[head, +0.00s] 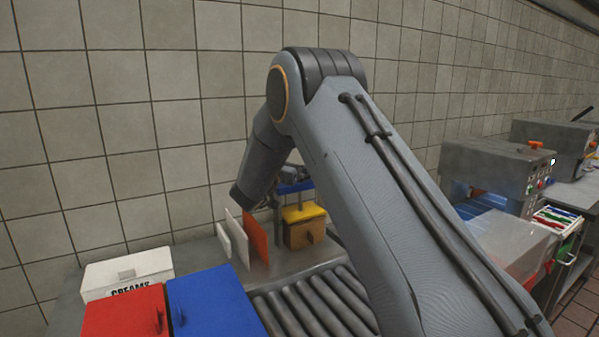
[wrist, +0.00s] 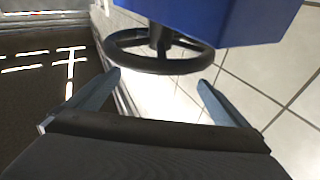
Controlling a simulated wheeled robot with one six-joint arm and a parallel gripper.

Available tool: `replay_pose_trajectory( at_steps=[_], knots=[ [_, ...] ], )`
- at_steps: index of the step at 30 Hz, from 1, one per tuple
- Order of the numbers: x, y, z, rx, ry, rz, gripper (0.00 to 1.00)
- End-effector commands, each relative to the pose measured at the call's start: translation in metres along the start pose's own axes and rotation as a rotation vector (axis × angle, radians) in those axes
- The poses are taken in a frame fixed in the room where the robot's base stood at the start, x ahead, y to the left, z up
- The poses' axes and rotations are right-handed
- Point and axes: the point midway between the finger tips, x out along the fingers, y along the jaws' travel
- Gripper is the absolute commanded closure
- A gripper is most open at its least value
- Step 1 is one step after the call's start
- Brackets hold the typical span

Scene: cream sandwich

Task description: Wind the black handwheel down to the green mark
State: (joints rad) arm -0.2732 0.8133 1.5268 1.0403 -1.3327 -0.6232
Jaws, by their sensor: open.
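The black handwheel (wrist: 160,52) shows in the wrist view, on a short dark stem beside a blue block (wrist: 225,18). My gripper (wrist: 158,80) is open, with one finger on each side of the wheel's near rim. The fingertips look close to the rim, but I cannot tell whether they touch it. In the head view my arm hides most of the gripper and the wheel. There, a blue part (head: 294,187) stands above a yellow plate (head: 303,213) and a brown block (head: 304,234). I see no green mark in either view.
White and orange upright panels (head: 255,238) stand left of the brown block. A roller conveyor (head: 315,305) runs in front. Red (head: 122,312) and blue (head: 212,300) boxes and a white creams box (head: 128,271) stand at lower left. Grey machines (head: 490,165) stand at right. A tiled wall closes the back.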

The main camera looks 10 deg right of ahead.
Motion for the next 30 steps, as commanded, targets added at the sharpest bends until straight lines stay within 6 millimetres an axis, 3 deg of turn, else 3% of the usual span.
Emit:
replay_pose_trajectory(
  at_steps=[1, 5, 11, 16, 21, 30],
  knots=[
    [0.014, 0.005, -0.008, 0.014, 0.038, -0.047, 0.00],
    [0.038, 0.007, -0.025, 0.051, 0.118, -0.214, 0.00],
    [0.049, 0.011, -0.034, 0.086, 0.159, -0.494, 0.00],
    [0.039, 0.022, -0.024, 0.095, 0.116, -0.732, 0.00],
    [0.013, 0.043, 0.001, 0.089, 0.006, -0.954, 0.00],
    [-0.030, 0.076, 0.036, 0.067, -0.175, -1.167, 0.00]
  ],
)
